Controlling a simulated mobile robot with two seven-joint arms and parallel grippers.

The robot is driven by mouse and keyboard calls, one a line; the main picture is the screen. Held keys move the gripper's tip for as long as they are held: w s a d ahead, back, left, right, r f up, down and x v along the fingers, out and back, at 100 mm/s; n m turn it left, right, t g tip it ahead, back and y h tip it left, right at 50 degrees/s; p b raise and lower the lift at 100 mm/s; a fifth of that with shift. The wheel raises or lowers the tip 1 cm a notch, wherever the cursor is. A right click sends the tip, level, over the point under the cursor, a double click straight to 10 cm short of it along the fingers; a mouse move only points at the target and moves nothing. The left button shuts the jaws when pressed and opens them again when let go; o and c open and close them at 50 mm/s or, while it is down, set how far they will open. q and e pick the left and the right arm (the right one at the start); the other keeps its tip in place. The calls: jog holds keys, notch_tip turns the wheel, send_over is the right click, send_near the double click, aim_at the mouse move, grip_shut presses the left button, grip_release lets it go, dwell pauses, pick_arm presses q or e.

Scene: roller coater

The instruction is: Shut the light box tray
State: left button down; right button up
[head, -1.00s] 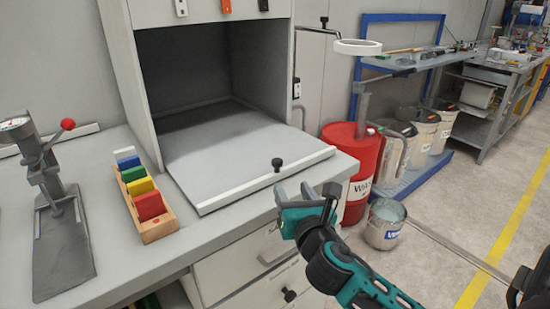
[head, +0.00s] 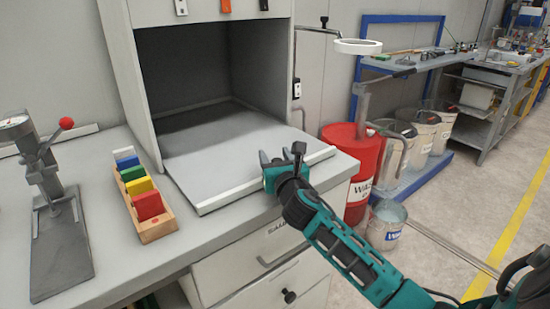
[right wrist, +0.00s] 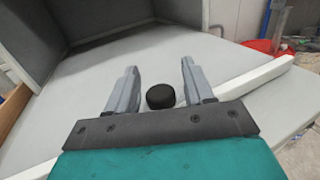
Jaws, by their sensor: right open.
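The light box tray (head: 215,165) is a flat grey panel sticking out of the front of the box, with a raised white front lip (head: 235,194). Its black knob (right wrist: 160,96) stands near the lip and shows between my right gripper's fingers in the right wrist view. My right gripper (head: 282,157) is open at the front of the tray, its two grey fingers on either side of the knob with gaps visible. In the head view the gripper hides most or all of the knob. My left gripper is not in view.
The grey box (head: 130,85) stands open above the bench. A wooden rack of coloured blocks (head: 158,228) sits left of the tray. A lever device (head: 60,235) stands further left. A red drum (head: 345,150) and a ring lamp (head: 357,47) are at right. Drawers lie below.

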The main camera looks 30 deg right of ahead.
jog(key=shift+w+d, duration=0.1)
jog(key=shift+w, duration=0.15)
grip_shut()
dwell(0.4)
